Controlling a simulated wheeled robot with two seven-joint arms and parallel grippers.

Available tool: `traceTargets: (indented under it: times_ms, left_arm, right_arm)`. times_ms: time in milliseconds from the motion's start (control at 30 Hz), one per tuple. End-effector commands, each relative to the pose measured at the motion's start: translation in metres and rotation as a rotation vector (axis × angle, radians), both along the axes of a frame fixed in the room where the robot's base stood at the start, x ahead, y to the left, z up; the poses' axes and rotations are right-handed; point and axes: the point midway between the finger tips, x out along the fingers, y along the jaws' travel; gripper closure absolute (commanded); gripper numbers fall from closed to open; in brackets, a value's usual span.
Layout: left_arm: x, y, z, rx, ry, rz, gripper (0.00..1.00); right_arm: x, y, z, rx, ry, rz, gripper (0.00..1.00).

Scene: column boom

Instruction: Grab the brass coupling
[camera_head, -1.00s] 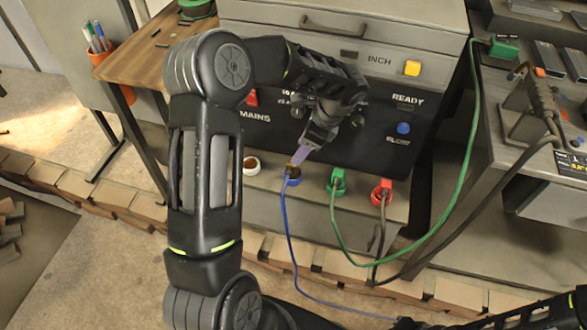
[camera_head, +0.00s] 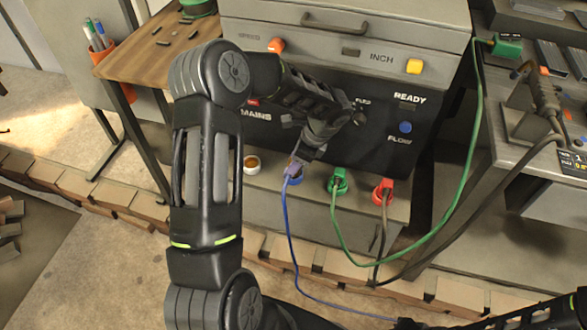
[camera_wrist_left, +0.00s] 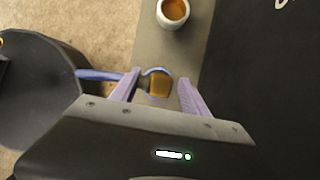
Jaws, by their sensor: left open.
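The brass coupling (camera_wrist_left: 159,85) shows between the fingers of my left gripper (camera_wrist_left: 157,80) in the left wrist view. A blue ring edges it, and the blue hose (camera_wrist_left: 98,75) runs off from it to the left. My left gripper is open, with a lilac finger on either side of the coupling; a gap shows at the right finger. In the head view my left gripper (camera_head: 295,166) is at the blue ring (camera_head: 294,179) on the ledge below the black panel and mostly hides the coupling. My right gripper is not visible, only part of that arm at bottom right.
A white ring (camera_head: 251,165) stands left of the coupling. A green plug (camera_head: 338,182) and a red plug (camera_head: 382,190) with cables stand to its right. The black control panel (camera_head: 375,140) rises close behind. A wooden side table (camera_head: 150,60) is at upper left.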

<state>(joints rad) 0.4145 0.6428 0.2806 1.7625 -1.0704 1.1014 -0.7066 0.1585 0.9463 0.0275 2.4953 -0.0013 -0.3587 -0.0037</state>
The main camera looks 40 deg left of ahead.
Motion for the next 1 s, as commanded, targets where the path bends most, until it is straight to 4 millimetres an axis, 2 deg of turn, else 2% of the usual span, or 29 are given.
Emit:
traceTargets:
  times_ms: [600, 1000]
  left_arm:
    - [-0.0002, 0.0005, -0.0012, 0.000, 0.000, 0.000, 0.46]
    - [-0.0003, 0.0004, -0.0012, 0.000, 0.000, 0.000, 0.79]
  right_arm:
    - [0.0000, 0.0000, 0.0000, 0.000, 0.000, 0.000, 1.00]
    - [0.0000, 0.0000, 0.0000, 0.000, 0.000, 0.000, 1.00]
